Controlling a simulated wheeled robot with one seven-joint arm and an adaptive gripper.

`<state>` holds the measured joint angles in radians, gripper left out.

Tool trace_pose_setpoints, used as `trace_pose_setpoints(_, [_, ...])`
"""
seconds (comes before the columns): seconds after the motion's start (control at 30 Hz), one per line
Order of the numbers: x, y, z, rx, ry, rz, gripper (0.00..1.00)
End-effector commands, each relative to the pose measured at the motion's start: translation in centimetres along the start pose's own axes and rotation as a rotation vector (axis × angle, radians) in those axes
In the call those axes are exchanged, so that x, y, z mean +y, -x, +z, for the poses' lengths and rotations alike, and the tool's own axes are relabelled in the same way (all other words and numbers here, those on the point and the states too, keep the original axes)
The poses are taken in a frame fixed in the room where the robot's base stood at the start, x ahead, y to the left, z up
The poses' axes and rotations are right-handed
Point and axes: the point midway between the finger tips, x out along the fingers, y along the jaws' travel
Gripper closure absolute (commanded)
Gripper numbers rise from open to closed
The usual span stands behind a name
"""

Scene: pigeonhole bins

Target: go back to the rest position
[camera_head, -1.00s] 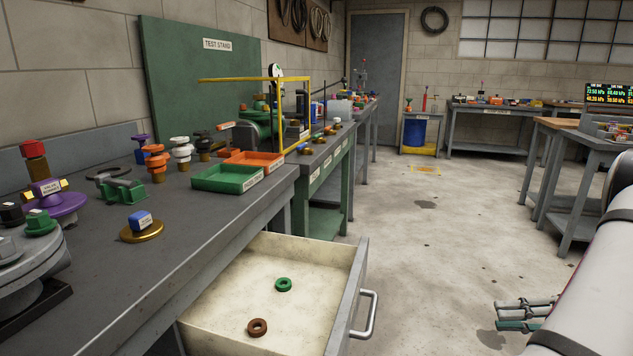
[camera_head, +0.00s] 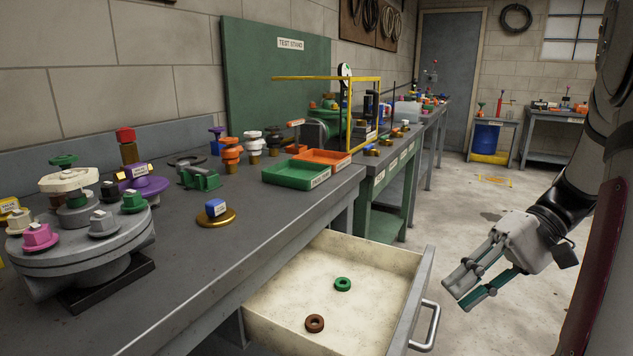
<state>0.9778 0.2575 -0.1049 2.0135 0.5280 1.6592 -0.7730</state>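My gripper (camera_head: 467,292) hangs at the right, in the air beside the open drawer's handle. Its fingers point down and left. They are spread apart with a gap between them, and nothing shows between them. My arm comes down from the upper right edge. The gripper is apart from the drawer and the bench.
An open drawer (camera_head: 277,315) juts from the grey bench (camera_head: 262,232) and holds a green ring (camera_head: 342,284) and a brown ring (camera_head: 314,323). A round grey fixture (camera_head: 90,252) with coloured knobs stands at left. Green (camera_head: 294,174) and orange (camera_head: 322,160) trays lie behind.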

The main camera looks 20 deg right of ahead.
Motion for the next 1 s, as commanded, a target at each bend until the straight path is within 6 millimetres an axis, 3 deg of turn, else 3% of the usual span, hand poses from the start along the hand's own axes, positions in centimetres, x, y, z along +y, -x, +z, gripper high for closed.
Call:
trace_pose_setpoints(0.03, [-2.0, -1.3, 1.0, -0.033, 0.022, 0.062, 0.79])
trace_pose_setpoints(0.2, [-6.0, -5.2, 5.0, -0.106, 0.069, 0.268, 0.79])
trace_pose_setpoints(0.4, [-8.3, -8.9, 10.3, -0.128, 0.154, 0.502, 0.79])
trace_pose_setpoints(0.7, [-7.4, -11.9, 16.5, -0.045, 0.319, 0.771, 0.79])
trace_pose_setpoints(1.0, [-5.6, -12.8, 18.9, 0.062, 0.445, 0.884, 0.79])
